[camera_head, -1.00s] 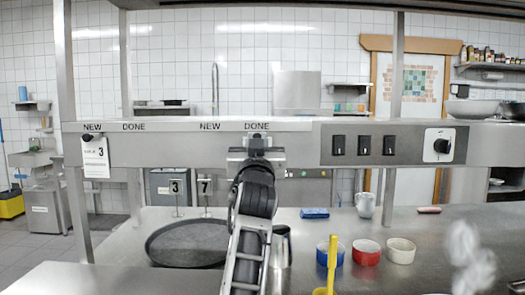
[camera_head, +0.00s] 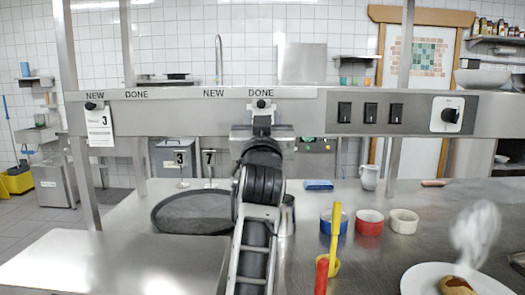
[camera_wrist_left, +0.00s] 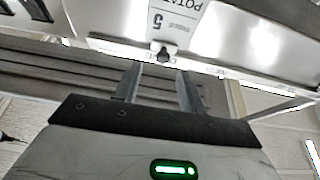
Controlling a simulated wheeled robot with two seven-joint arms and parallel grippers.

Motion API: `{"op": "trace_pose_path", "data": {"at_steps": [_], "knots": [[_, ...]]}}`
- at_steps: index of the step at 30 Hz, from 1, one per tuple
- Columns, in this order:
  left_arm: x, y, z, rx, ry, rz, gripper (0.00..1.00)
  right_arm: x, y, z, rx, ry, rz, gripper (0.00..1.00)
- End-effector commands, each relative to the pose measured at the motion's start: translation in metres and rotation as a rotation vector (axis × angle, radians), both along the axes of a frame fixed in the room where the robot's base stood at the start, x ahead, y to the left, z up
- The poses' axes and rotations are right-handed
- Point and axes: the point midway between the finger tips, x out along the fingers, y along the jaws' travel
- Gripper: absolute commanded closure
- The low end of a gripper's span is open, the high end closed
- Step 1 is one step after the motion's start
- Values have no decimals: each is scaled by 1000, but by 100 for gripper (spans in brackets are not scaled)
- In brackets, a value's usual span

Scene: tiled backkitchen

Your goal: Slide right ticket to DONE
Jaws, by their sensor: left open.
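The right ticket's black knob (camera_head: 261,104) sits on the steel rail (camera_head: 190,112) just below the right-hand DONE label (camera_head: 261,93). A bit of white ticket shows around the knob; the rest is hidden behind my left gripper (camera_head: 262,126). In the left wrist view the right ticket (camera_wrist_left: 178,20), printed with a 5, hangs at its knob (camera_wrist_left: 163,56). My left gripper (camera_wrist_left: 160,72) is open and empty, its two fingertips apart and just short of the knob. The left ticket (camera_head: 99,122), printed with a 3, hangs under the left NEW label. My right gripper is not in view.
Black switches (camera_head: 371,112) and a round dial (camera_head: 447,114) sit right of the ticket tracks. Below, the steel counter holds a dark round tray (camera_head: 192,212), small bowls (camera_head: 369,222), a jug (camera_head: 369,177) and a plate (camera_head: 415,280) with food. Steam rises above the plate.

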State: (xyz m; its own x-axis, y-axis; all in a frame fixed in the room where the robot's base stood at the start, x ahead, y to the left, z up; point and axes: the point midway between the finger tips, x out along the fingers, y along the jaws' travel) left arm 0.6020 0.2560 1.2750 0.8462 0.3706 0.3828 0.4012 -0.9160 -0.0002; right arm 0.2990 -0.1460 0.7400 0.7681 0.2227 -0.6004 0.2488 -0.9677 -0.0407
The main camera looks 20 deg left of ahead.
Motion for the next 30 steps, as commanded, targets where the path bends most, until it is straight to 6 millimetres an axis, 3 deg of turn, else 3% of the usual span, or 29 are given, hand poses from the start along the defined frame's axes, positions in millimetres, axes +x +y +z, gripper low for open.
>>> {"op": "trace_pose_path", "data": {"at_steps": [6,13,19,30], "knots": [[-47,-21,-26,-4,-1,-4,59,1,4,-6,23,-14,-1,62],[-82,-37,-39,-1,-1,-4,59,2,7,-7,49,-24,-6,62],[-94,-42,-43,0,0,-2,59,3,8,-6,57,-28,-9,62],[-95,-42,-43,0,0,-1,59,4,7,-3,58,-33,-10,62]]}}
